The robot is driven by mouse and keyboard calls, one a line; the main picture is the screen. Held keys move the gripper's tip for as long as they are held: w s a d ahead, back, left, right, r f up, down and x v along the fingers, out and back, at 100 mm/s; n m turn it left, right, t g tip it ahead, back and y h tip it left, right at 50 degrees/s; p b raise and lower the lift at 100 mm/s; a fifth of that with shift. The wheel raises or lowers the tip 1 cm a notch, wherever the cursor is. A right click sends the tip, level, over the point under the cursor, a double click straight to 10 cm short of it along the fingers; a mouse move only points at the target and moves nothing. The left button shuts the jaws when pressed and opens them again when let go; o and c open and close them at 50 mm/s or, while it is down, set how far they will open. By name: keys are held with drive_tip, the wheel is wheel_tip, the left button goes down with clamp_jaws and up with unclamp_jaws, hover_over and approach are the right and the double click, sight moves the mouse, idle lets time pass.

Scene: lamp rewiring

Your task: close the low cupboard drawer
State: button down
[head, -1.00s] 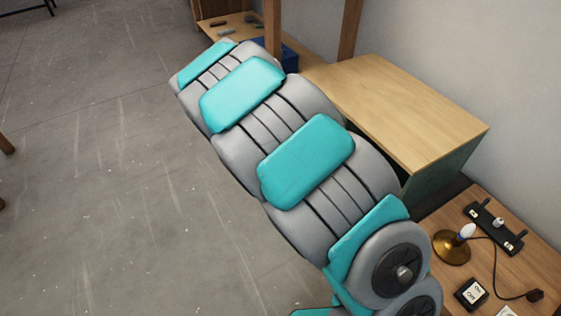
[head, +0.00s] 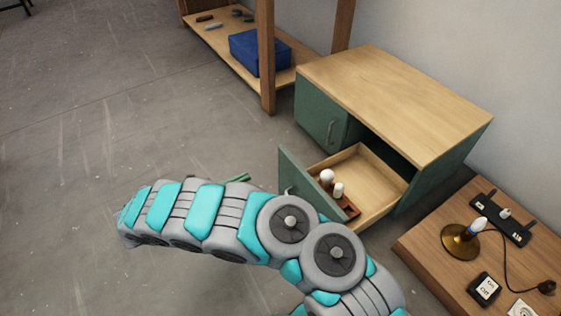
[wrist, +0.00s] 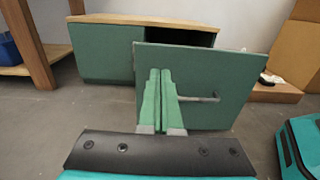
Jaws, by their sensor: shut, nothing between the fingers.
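The low cupboard (head: 400,85) has a wooden top and green sides. Its drawer (head: 380,185) stands pulled out, with the green front (head: 298,180) well away from the body. Inside are white bulbs (head: 327,177) and a brown holder (head: 349,207). The wrist view shows the drawer front (wrist: 235,75) straight ahead, with its bar handle (wrist: 200,98). My gripper (wrist: 160,72) is shut and empty, its green fingers overlapping the left part of the front beside the handle. Contact cannot be told. In the head view my arm hides part of the drawer front.
A wooden bench (head: 425,240) at the right holds a brass lamp base (head: 460,240), a power strip (head: 500,218) and a switch (head: 484,289). A shelf (head: 225,50) with a blue box (head: 259,52) stands behind left. The floor (head: 90,150) at left is clear.

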drive_tip(key=b, duration=0.1)
approach(286, 158)
drive_tip(key=x, duration=0.7)
drive_tip(key=shift+s, duration=0.15)
idle(0.3)
